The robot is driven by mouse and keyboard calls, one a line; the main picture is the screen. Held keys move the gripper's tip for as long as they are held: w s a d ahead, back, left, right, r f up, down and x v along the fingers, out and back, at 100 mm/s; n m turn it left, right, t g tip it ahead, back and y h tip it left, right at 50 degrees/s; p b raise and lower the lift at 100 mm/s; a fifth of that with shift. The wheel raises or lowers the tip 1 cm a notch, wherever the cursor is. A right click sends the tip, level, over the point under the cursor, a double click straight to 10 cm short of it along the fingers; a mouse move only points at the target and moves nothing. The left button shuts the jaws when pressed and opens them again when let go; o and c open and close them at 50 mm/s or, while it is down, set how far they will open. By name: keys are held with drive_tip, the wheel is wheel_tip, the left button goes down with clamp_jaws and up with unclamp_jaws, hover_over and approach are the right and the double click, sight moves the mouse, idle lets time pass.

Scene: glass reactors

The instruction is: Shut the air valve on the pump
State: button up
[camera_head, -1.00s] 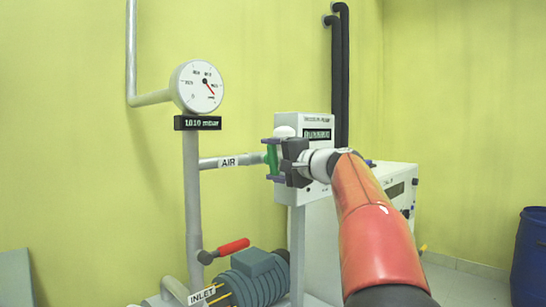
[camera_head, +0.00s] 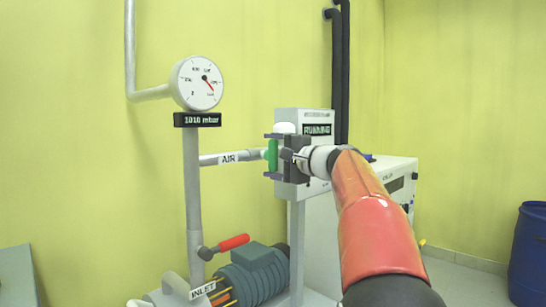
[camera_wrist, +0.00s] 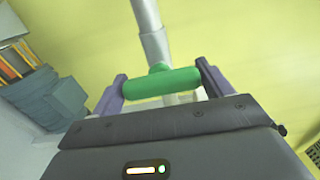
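The air valve's green handle (camera_head: 272,156) sits at the end of the grey pipe labelled AIR (camera_head: 228,158). It stands roughly upright in the head view. My gripper (camera_head: 271,155) is at the handle, with one purple finger above it and one below. In the wrist view, the green handle (camera_wrist: 162,82) lies crosswise between the two widely spread fingers (camera_wrist: 160,84). Its ends come close to both fingers; I cannot tell whether they touch. My gripper's dark body hides part of the pump controller behind it.
A red-handled valve (camera_head: 233,242) sits low by the INLET pipe, beside the blue-grey pump motor (camera_head: 252,275). A round gauge (camera_head: 196,83) is above a display (camera_head: 197,119) reading 1010 mbar. The controller (camera_head: 316,128) shows RUNNING. A blue barrel (camera_head: 529,258) stands at right.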

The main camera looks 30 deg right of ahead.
drive_tip(key=o, duration=0.4)
drive_tip(key=shift+c, duration=0.2)
drive_tip(key=b+v, duration=0.1)
drive_tip(key=v, duration=0.7)
drive_tip(key=shift+w, duration=0.1)
drive_tip(key=s+a+f+n+g+h, duration=0.1)
drive_tip(key=s+a+f+n+g, duration=0.25)
drive_tip(key=a+f, duration=0.4)
drive_tip(key=s+a+f+n+g, duration=0.2)
drive_tip(key=s+a+f+g, duration=0.15)
drive_tip(key=a+f, duration=0.45)
drive_tip(key=s+a+f+n+g+h, duration=0.2)
drive_tip(key=s+f+n, duration=0.2)
drive_tip(key=s+f, duration=0.6)
drive_tip(key=s+a+f+n+g+h, duration=0.2)
drive_tip(key=s+a+f+n+h, duration=0.1)
drive_tip(key=s+f, duration=0.8)
drive_tip(key=shift+a+n, duration=0.15)
drive_tip(key=shift+n, duration=0.7)
